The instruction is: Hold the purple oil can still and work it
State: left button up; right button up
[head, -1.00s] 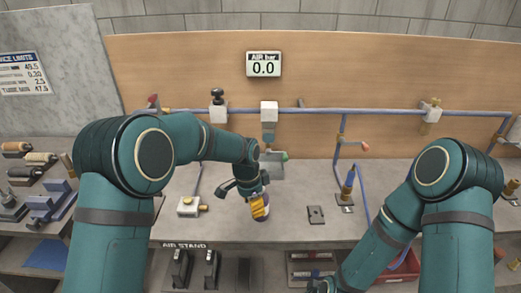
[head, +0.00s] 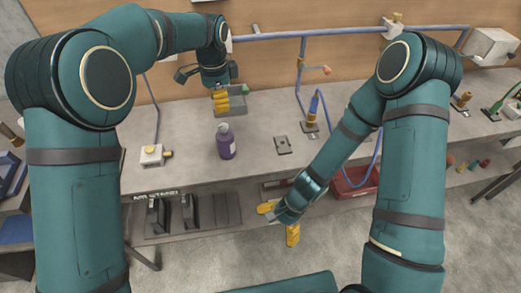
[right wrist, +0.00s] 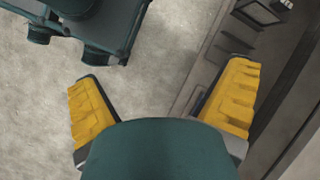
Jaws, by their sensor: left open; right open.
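My right gripper (head: 281,222) is open and empty, low in front of the bench's front edge and well away from the can. Its two yellow fingers are spread wide in the right wrist view (right wrist: 165,92), with only floor and bench structure between and beyond them.
A white block with a brass fitting (head: 152,155) sits left of the can. A small dark plate (head: 282,145) lies to its right, near an upright blue-and-brass fitting (head: 313,110). A blue pipe (head: 330,36) runs along the back board. A red bin (head: 355,182) is below.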

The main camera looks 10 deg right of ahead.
jog(key=w+a+r+m+t+y, duration=0.1)
jog(key=w+a+r+m+y, duration=0.2)
jog(key=w+m, duration=0.15)
jog(key=m+t+y, duration=0.2)
jog(key=m+t, duration=0.7)
jog(key=m, duration=0.1)
send_near(233, 148)
jog(key=shift+s+d, duration=0.3)
jog(key=shift+d, duration=0.1)
jog(key=shift+w, duration=0.25)
jog(key=x, duration=1.3)
jog(key=shift+w+a, duration=0.1)
jog(key=shift+a, duration=0.15)
